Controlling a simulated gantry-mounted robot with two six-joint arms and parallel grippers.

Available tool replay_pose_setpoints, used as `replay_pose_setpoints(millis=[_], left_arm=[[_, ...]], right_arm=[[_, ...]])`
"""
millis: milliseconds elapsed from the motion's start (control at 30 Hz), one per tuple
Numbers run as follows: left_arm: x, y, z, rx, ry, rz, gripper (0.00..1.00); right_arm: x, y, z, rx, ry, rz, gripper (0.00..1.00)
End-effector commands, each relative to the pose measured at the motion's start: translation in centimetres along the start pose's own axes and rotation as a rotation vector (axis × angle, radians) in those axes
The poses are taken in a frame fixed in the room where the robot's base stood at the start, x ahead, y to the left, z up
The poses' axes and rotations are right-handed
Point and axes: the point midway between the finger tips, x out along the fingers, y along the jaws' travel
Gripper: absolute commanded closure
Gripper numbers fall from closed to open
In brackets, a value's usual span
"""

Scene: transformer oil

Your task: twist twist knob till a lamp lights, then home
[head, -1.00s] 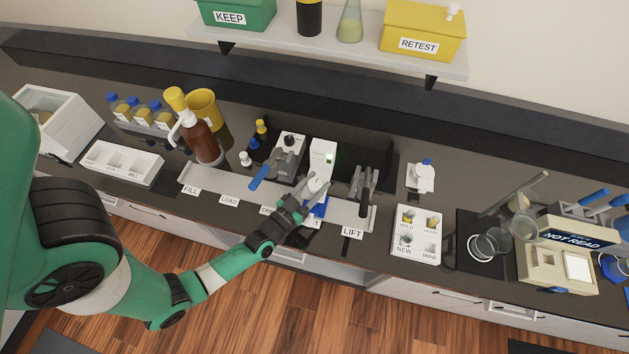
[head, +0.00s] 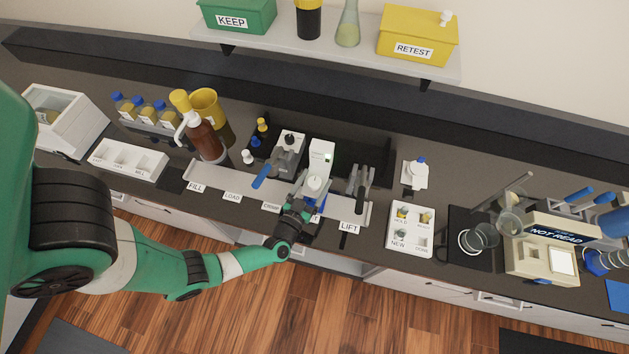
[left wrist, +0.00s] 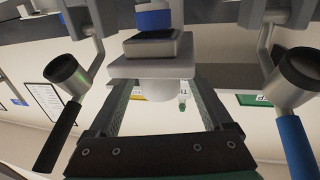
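The twist station is a white upright block (head: 319,155) in the middle of the bench, with a small green light (head: 327,157) lit on its face. A white rounded part, apparently the twist knob (head: 314,184), sits in front of it with blue beside it. My left gripper (head: 306,196) is at this knob, partly hiding it and the label below. In the left wrist view, the fingers (left wrist: 160,85) are spread apart. A white rounded part (left wrist: 160,90) shows between them under a grey plate, with gaps on both sides. I cannot tell its exact depth. My right gripper is not in view.
Close on the left is a station with a blue-tipped lever (head: 262,176); on the right is the grey LIFT fixture (head: 360,180). A white sample tray (head: 411,230) lies farther right. A brown bottle (head: 204,136) stands to the left.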

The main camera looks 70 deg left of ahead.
Motion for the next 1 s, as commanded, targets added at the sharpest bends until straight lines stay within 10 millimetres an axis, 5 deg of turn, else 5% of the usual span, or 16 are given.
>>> replay_pose_setpoints(millis=[333, 700, 1000], left_arm=[[-1.0, 0.1, 0.0, -0.001, -0.003, 0.004, 0.17], [-8.0, 0.3, 0.0, -0.002, -0.002, 0.011, 0.17], [-11.1, 0.1, 0.0, -0.002, -0.001, 0.005, 0.17]], right_arm=[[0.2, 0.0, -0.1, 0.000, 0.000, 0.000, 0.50], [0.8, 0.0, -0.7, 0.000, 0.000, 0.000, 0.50], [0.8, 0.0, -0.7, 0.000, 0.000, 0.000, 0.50]])
